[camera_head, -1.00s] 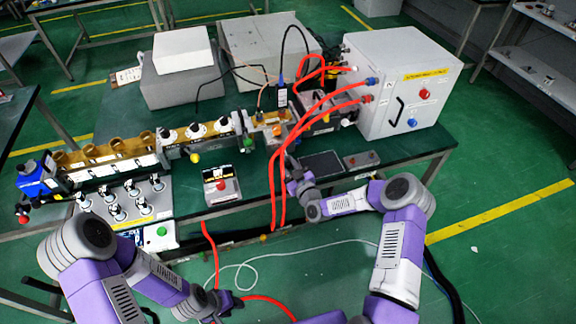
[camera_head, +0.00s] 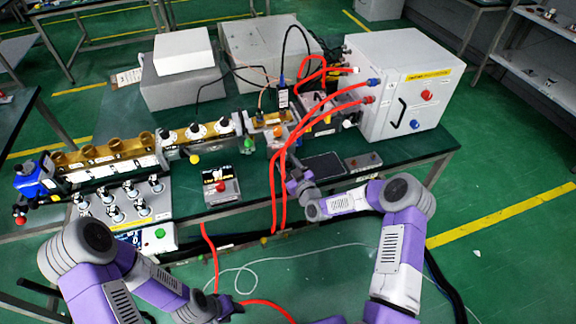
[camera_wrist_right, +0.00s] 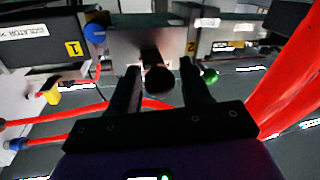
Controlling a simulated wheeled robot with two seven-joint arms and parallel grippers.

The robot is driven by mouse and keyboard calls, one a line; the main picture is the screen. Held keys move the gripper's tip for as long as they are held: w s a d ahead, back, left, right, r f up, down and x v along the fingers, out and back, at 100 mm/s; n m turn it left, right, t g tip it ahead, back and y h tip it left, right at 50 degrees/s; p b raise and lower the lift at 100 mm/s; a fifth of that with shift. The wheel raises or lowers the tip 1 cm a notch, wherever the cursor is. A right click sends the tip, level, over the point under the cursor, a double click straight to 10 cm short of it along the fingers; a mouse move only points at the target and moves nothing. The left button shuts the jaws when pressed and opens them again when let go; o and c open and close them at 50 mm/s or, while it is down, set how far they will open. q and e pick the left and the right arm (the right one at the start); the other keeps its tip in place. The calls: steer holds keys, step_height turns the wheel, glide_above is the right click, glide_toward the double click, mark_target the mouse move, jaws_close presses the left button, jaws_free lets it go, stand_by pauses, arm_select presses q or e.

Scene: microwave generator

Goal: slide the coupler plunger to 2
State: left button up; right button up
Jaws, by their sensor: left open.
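In the right wrist view, the black round plunger knob (camera_wrist_right: 159,79) projects from a grey metal block (camera_wrist_right: 140,45). A yellow mark 1 (camera_wrist_right: 73,48) is left of it and a mark 2 (camera_wrist_right: 191,46) is closer, on its right. My right gripper (camera_wrist_right: 160,84) has its two dark fingers on either side of the knob, with narrow gaps showing. In the head view, my right gripper (camera_head: 290,172) reaches the front of the bench, and the plunger is not clear there. My left gripper (camera_head: 228,307) is low in front of the bench, away from the equipment.
Red cables (camera_head: 277,185) hang close to my right gripper and also cross the wrist view (camera_wrist_right: 285,90). A green knob (camera_wrist_right: 209,75) and a yellow knob (camera_wrist_right: 50,92) flank the plunger. A red-button box (camera_head: 221,188) and a dark flat panel (camera_head: 323,166) are nearby.

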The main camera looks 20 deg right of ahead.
steer(key=shift+o, duration=0.4)
steer(key=v, duration=0.7)
steer(key=shift+s+p, duration=0.3)
steer(key=shift+p, duration=0.05)
steer(key=s+a+f+m+g+y, duration=0.1)
steer(key=s+a+f+m+g, duration=0.1)
steer(key=s+a+f+g, duration=0.4)
steer(key=s+a+f+m+g, duration=0.2)
steer(key=s+a+f+g, duration=0.15)
steer(key=s+f, duration=0.35)
steer(key=s+f+m+g, duration=0.3)
steer(key=s+g, duration=0.4)
steer(key=s, duration=1)
steer(key=shift+s+a+f+m+g+h, duration=0.25)
steer(key=shift+s+a+m+g+h, duration=0.05)
steer(key=shift+s+a+g+h, duration=0.1)
